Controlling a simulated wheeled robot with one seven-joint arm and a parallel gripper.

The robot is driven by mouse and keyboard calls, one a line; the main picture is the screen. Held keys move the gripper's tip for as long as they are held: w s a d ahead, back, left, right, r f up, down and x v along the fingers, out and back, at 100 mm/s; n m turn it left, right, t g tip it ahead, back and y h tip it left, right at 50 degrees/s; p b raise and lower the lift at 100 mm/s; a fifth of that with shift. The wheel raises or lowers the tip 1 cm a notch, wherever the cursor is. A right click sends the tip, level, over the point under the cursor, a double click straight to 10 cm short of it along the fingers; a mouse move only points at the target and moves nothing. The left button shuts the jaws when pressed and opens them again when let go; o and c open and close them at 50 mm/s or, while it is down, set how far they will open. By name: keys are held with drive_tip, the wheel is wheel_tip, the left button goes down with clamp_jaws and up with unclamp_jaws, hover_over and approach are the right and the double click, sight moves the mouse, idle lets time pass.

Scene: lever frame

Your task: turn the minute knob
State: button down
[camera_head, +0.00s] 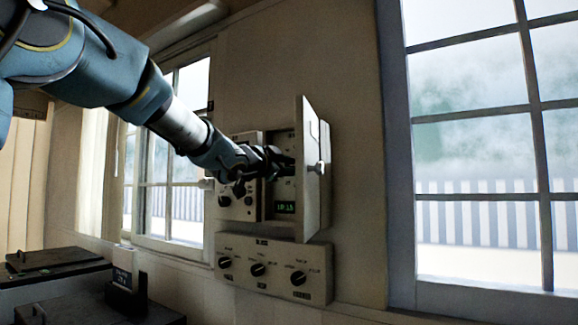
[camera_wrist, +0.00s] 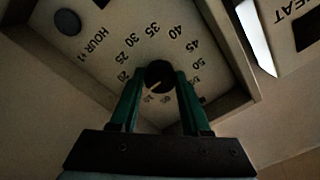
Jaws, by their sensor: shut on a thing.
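The minute knob (camera_wrist: 160,74) is a round black dial on a pale panel (camera_wrist: 105,60), with a light pointer line toward its lower left. Numbers from 20 to 50 arc around its upper side; those below it are small and partly hidden. My gripper (camera_wrist: 159,80) has its green fingers on either side of the knob and is shut on it. In the head view my gripper (camera_head: 276,163) reaches into a wall box with an open door (camera_head: 313,170); the knob is hidden there. A green-lit display (camera_head: 286,207) below the gripper is too small to read surely.
The open door stands close on the right of my gripper. A lower panel (camera_head: 273,268) carries several black knobs. Another dark round control (camera_wrist: 67,22) sits near the HOUR label. Windows flank the wall, and dark boxes (camera_head: 55,258) stand at lower left.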

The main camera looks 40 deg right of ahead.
drive_tip(key=shift+f, duration=0.1)
drive_tip(key=shift+c, duration=1.8)
unclamp_jaws()
drive_tip(key=b+v, duration=0.2)
drive_tip(key=v, duration=0.8)
drive_tip(key=shift+a+b, duration=0.4)
drive_tip(key=shift+a, duration=0.05)
